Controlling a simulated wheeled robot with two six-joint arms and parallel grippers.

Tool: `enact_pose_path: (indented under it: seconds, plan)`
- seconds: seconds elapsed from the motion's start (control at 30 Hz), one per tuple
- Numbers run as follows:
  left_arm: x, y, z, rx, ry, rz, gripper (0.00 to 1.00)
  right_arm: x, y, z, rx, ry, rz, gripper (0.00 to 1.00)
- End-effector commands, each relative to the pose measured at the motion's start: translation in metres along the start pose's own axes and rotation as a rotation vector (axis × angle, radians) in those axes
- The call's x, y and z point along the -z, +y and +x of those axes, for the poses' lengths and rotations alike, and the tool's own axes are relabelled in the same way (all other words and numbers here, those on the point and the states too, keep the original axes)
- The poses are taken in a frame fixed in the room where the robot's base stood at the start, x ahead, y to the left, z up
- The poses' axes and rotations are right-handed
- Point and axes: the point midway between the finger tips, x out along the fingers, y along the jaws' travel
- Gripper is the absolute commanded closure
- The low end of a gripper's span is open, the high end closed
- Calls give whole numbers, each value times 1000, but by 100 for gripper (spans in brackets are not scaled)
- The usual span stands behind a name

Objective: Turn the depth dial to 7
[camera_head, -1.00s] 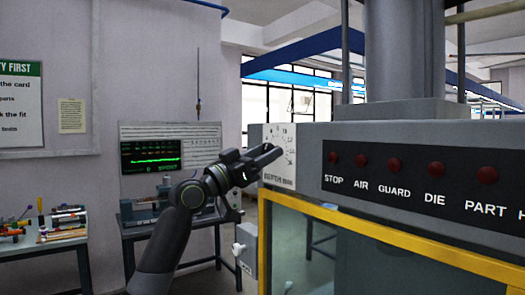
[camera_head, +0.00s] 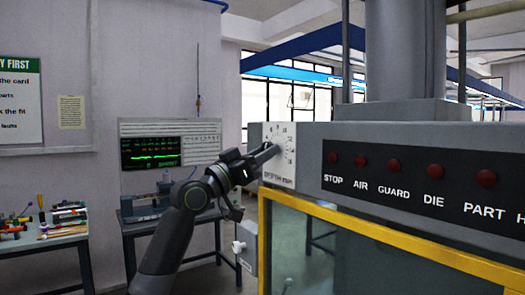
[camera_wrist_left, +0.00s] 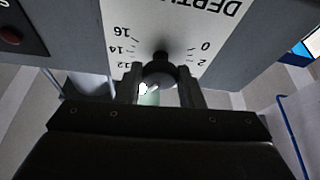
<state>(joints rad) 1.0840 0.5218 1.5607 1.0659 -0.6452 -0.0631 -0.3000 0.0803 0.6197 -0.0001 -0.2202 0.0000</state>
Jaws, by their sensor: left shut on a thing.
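The depth dial's white scale plate (camera_head: 283,172) is on the left end of the machine's grey front. It carries printed numbers and the word DEPTH. My left gripper (camera_head: 265,154) reaches in from the left and covers the middle of the plate. In the left wrist view the plate (camera_wrist_left: 186,22) appears upside down, with 12, 14, 16 on one side and 0, 2 on the other. The dark round dial knob (camera_wrist_left: 160,72) sits between the two fingers of my left gripper (camera_wrist_left: 160,90), which is shut on it. The dial's pointer reading cannot be made out. My right gripper is not in view.
A row of red lamps (camera_head: 394,165) labelled STOP, AIR, GUARD, DIE and PART runs right of the dial. A yellow frame (camera_head: 385,232) borders the machine opening below. A bench with a monitor (camera_head: 151,152) stands behind my arm, and a tool table (camera_head: 45,240) stands far left.

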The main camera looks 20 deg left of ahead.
Motion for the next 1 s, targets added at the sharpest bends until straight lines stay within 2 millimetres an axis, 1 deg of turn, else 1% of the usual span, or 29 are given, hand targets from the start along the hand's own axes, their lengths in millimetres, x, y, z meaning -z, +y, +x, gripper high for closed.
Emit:
enact_pose_path:
  seconds: [0.03,0.17,0.6,0.8,1.0]
  plan:
    - [3,1,1,10,-1,-26,89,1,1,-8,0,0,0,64]
    - [4,2,2,48,-2,-117,89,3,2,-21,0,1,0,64]
    - [6,5,3,189,-3,-455,89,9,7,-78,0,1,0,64]
    - [5,5,2,235,-2,-564,89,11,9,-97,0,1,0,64]
    - [3,5,1,262,-2,-630,89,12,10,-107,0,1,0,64]
